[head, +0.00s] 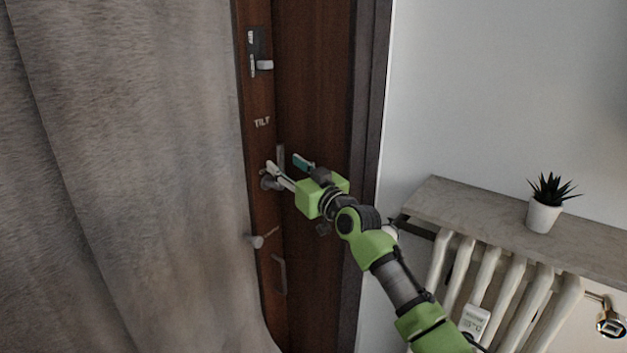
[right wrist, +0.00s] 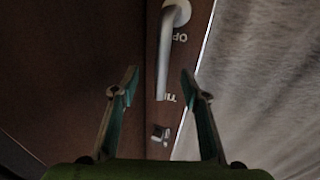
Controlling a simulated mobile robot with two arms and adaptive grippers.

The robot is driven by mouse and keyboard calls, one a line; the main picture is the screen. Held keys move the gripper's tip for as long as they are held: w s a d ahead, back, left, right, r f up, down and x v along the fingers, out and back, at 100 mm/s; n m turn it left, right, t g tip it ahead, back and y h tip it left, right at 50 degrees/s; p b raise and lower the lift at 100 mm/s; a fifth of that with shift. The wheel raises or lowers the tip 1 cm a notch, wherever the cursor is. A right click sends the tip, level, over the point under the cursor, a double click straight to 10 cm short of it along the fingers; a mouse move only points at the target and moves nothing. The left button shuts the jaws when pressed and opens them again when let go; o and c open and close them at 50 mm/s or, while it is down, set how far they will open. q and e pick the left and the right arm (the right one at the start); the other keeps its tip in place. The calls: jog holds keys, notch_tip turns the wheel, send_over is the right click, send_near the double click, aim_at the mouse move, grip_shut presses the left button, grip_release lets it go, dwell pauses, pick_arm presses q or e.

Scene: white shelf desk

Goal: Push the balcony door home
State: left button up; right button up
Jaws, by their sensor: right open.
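The balcony door (head: 256,95) is a dark brown wooden strip beside the grey curtain, marked TILT. Next to it is a wider brown panel (head: 315,80); I cannot tell how far the door stands ajar. The grey door handle (head: 281,152) has its lever pointing up towards TILT. In the right wrist view, which is upside down, the handle (right wrist: 166,50) appears between and beyond the fingertips. My right gripper (head: 284,165) is open and empty in front of the handle area; contact cannot be told. Its fingers also show in the right wrist view (right wrist: 160,72). My left gripper is out of view.
A grey curtain (head: 130,170) fills the left side and covers part of the door. A white radiator (head: 490,275) under a stone shelf (head: 475,218) with a potted plant (head: 543,212) stands at the right. A small grey knob (head: 257,241) sticks out below the handle.

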jog(key=shift+p+v, duration=1.25)
jog(key=shift+v, duration=0.55)
jog(key=p+v, duration=0.2)
jog(key=v, duration=0.3)
jog(key=shift+a, duration=0.1)
